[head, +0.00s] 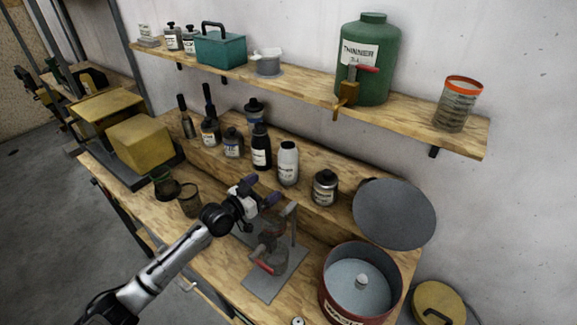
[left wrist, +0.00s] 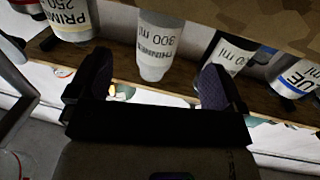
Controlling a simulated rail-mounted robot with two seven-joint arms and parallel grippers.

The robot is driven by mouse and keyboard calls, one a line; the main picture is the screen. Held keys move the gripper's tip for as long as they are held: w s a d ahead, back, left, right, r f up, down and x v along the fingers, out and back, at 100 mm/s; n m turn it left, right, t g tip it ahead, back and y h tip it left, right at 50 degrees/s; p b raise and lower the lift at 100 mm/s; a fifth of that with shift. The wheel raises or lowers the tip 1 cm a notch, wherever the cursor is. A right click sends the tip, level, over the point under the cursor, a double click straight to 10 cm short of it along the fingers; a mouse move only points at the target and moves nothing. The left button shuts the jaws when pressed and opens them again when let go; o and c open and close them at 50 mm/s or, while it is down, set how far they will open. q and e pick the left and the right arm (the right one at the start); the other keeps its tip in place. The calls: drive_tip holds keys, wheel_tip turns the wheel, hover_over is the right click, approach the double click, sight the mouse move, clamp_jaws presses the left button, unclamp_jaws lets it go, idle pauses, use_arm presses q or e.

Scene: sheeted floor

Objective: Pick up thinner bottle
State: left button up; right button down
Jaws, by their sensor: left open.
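The thinner bottle (head: 288,163) is white with a dark cap and stands upright on the low shelf at the back of the bench. In the left wrist view, the bottle lies in line with the gap between the two fingers of my left gripper (left wrist: 156,85). My right gripper is not in view.
A dark bottle (head: 261,148) and a primer jar (head: 325,187) flank the thinner bottle. A metal stand (head: 268,262) is close under my left gripper, with a red pot (head: 358,285) to its right. A large green thinner can (head: 367,65) stands on the upper shelf.

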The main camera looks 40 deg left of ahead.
sight(281, 175)
use_arm(q)
drive_tip(key=shift+w+d+b, duration=0.15)
drive_tip(key=shift+w+d, duration=0.05)
drive_tip(key=shift+w, duration=1.2)
drive_tip(key=shift+w+d+b, duration=0.15)
drive_tip(key=shift+w, duration=1.2)
drive_tip(key=w, duration=0.2)
drive_tip(key=w+b, duration=0.1)
drive_tip(key=w, duration=0.1)
drive_tip(key=shift+w+d+r, duration=0.1)
drive_tip(key=shift+w+d, duration=0.1)
drive_tip(key=shift+w, duration=0.25)
drive_tip(key=shift+c, duration=0.4)
drive_tip(key=shift+r, duration=0.1)
drive_tip(key=c, duration=1.2)
